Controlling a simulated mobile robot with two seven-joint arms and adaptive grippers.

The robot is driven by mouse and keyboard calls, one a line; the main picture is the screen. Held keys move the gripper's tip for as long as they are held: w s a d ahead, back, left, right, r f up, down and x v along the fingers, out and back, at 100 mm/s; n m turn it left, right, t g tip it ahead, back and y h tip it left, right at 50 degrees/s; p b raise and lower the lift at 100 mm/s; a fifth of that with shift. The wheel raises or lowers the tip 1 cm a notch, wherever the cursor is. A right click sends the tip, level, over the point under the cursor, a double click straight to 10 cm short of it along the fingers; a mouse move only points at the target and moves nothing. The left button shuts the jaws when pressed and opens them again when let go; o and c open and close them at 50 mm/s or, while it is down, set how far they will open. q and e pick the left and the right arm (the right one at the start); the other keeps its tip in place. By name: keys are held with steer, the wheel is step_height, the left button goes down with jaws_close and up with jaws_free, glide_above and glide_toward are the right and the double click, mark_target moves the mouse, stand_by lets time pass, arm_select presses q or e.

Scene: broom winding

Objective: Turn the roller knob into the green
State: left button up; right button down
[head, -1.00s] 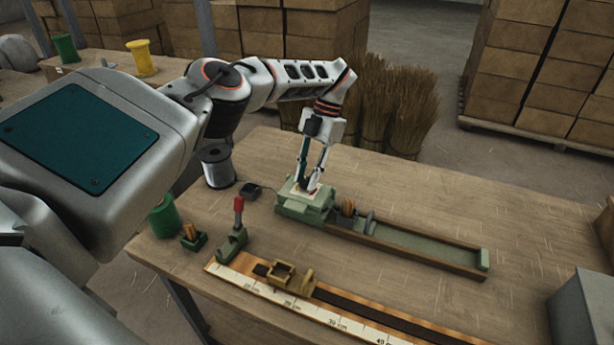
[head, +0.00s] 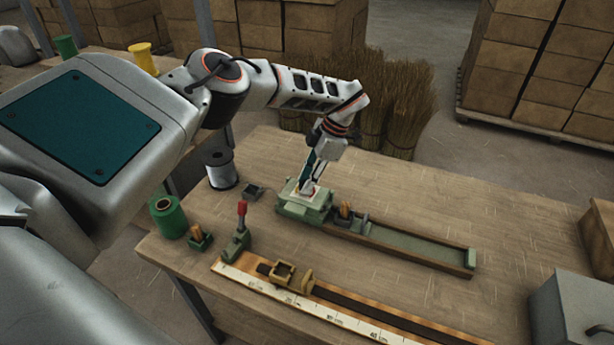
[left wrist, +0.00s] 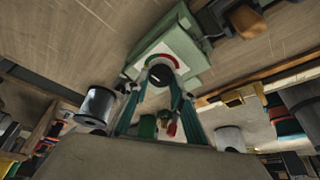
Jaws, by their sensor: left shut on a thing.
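The green winding machine (head: 303,211) stands on the wooden table, with a long channel running to the right. On its top is a pale dial plate (left wrist: 185,45), and a dark round knob (left wrist: 160,74) sits on it. My right gripper is out of view.
A red-handled lever (head: 241,213) stands in front of the machine, near a ruler strip (head: 300,303) with a brass-coloured slider (head: 290,275). A wire spool (head: 221,169) and a green spool (head: 167,217) are at the left. A grey box (head: 575,312) sits at the right.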

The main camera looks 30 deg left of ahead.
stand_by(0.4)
arm_select(q)
steer(key=o, duration=1.1)
steer(key=v, duration=1.2)
steer(key=shift+s+d+f, duration=0.1)
steer(key=shift+s, duration=0.05)
